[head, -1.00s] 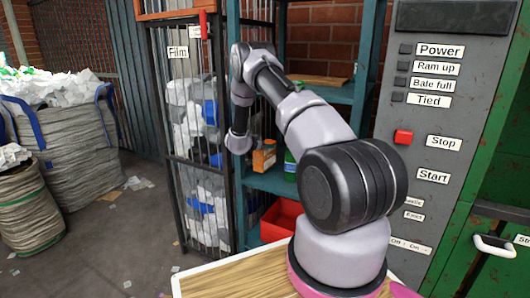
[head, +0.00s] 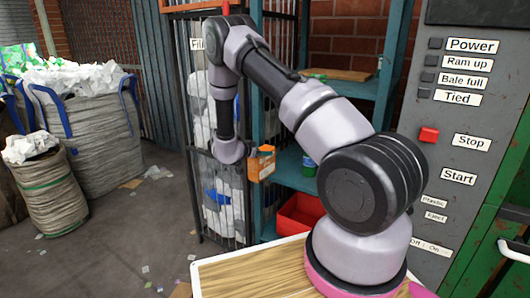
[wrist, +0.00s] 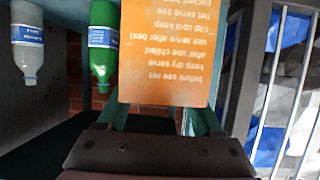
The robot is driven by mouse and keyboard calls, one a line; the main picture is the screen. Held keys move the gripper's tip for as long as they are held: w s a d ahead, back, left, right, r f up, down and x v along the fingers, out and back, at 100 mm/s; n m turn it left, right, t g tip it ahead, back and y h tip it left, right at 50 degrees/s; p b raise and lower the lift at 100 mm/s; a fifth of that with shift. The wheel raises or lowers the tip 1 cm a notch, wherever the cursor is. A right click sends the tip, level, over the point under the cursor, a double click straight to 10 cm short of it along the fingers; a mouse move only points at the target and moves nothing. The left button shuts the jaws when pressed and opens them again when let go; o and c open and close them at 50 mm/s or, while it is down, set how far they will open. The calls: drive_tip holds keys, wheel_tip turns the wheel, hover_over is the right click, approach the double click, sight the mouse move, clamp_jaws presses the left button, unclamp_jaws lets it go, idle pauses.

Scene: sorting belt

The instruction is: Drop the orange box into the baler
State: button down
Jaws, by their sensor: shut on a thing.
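The orange box (head: 262,164) is held off the shelf, in front of the teal shelf post in the head view. In the wrist view the orange box (wrist: 168,55) fills the upper middle, its printed text upside down. My gripper (head: 249,160) is shut on it; the fingers are small and partly hidden in the head view. In the wrist view my gripper (wrist: 155,118) shows at the box's near end. The baler (head: 515,190) is partly visible at the far right, green, beside a grey control panel (head: 450,125). Its opening is not visible.
The teal shelf (head: 290,178) holds a green bottle (head: 308,166); a grey bottle (wrist: 28,45) shows in the wrist view. A red bin (head: 298,214) sits below. A barred film cage (head: 222,205) stands close left. Full sacks (head: 95,135) stand further left on open floor.

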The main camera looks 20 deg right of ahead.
drive_tip(key=s+a, duration=0.9)
drive_tip(key=a, duration=0.3)
drive_tip(key=s+a+r, duration=0.1)
drive_tip(key=s+a, duration=0.8)
drive_tip(key=a, duration=0.2)
drive_tip(key=shift+s+a+r, duration=0.2)
drive_tip(key=shift+s+a, duration=0.05)
drive_tip(key=shift+a, duration=0.1)
idle(0.4)
drive_tip(key=w+d+r+n+t+y, duration=0.3)
drive_tip(key=w+d+n+y, duration=0.2)
drive_tip(key=d, duration=0.4)
drive_tip(key=w+d+r+n+t+y, duration=0.2)
drive_tip(key=w+d+n+y, duration=0.4)
drive_tip(key=d, duration=0.4)
drive_tip(key=shift+w+r+t, duration=0.4)
drive_tip(key=shift+w+t, duration=0.2)
drive_tip(key=shift+w, duration=0.25)
drive_tip(key=shift+d, duration=0.1)
